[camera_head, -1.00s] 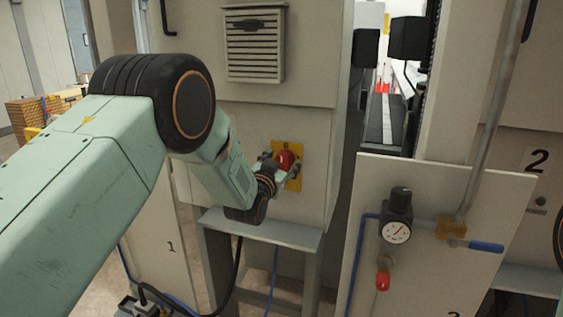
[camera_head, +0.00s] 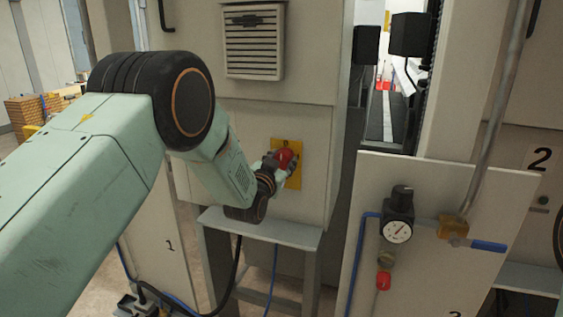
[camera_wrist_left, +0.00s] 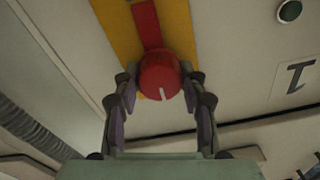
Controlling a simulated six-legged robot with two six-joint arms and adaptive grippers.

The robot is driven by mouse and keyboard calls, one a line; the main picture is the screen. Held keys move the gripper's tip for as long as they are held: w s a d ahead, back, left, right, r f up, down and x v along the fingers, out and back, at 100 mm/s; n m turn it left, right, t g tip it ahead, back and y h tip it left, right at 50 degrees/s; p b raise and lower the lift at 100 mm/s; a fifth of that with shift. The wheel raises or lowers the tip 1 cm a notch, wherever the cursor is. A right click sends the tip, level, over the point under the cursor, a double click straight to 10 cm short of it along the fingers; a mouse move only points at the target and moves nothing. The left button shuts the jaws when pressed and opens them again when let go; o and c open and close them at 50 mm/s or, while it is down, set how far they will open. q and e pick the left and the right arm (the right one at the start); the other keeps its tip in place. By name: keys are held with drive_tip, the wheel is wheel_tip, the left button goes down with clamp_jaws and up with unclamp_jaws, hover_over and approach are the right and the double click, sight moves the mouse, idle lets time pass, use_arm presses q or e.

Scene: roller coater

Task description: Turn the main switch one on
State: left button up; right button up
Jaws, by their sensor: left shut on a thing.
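The main switch is a red rotary knob (camera_head: 284,159) on a yellow plate (camera_head: 291,179) on the front of a beige cabinet (camera_head: 258,123). In the left wrist view the round red knob (camera_wrist_left: 161,76) sits between my fingers, with a red bar above it on the yellow plate (camera_wrist_left: 181,22). My left gripper (camera_head: 281,163) is shut on the knob, one finger on each side; it also shows in the left wrist view (camera_wrist_left: 160,84). Part of the plate is hidden behind the gripper. My right gripper is not in view.
A vent grille (camera_head: 253,52) is above the switch. A grey ledge (camera_head: 264,232) juts out below it. To the right, a lower panel carries a pressure gauge (camera_head: 397,231), a blue-handled valve (camera_head: 487,246) and a red knob (camera_head: 384,281).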

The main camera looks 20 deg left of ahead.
use_arm(q)
drive_tip(key=m+b, duration=0.2)
drive_tip(key=m, duration=0.2)
drive_tip(key=shift+r+m, duration=0.1)
drive_tip(key=shift+m, duration=0.3)
drive_tip(key=m+b, duration=0.2)
drive_tip(key=m, duration=0.2)
drive_tip(key=m+b, duration=0.1)
drive_tip(key=m, duration=0.4)
drive_tip(key=shift+b, duration=0.4)
drive_tip(key=shift+m+b, duration=0.55)
drive_tip(key=shift+m, duration=1.25)
drive_tip(key=shift+d, duration=0.1)
drive_tip(key=o, duration=1.1)
drive_tip(key=shift+o, duration=0.2)
